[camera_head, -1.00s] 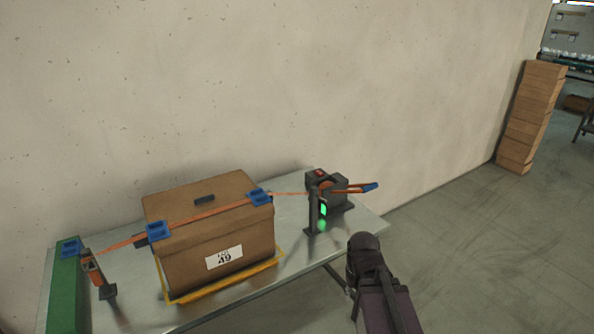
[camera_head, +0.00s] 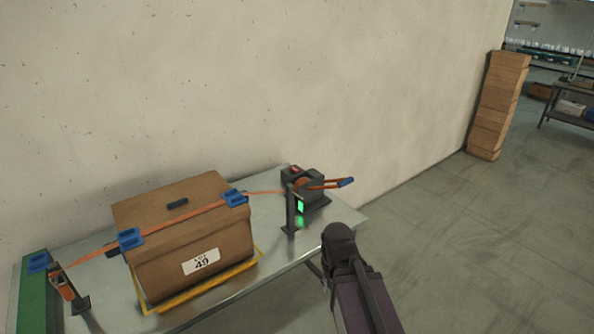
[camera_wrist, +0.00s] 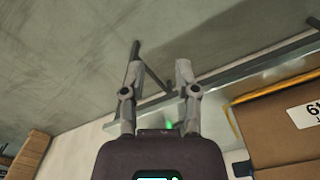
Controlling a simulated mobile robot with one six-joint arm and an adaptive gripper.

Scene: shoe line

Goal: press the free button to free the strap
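An orange strap (camera_head: 190,219) runs straight across the top of a brown box (camera_head: 202,248) labelled 49, over blue corner pieces. It leads to a dark ratchet unit (camera_head: 313,197) at the table's right end. A small red patch (camera_head: 295,169), which looks like a button, is on top of the unit; its marking is too small to read. An orange lever (camera_head: 330,184) with a blue end sticks out right. A post beside the unit has a lit green screen (camera_head: 300,205). My gripper (camera_wrist: 159,68) is open and empty in the wrist view, over the table's edge and floor.
The metal table (camera_head: 262,219) stands against a bare wall. A yellow frame (camera_head: 210,287) edges the box base. A green block (camera_head: 39,295) and an orange strap anchor (camera_head: 65,287) are at the left. Stacked cartons (camera_head: 498,105) stand far right. The floor right of the table is clear.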

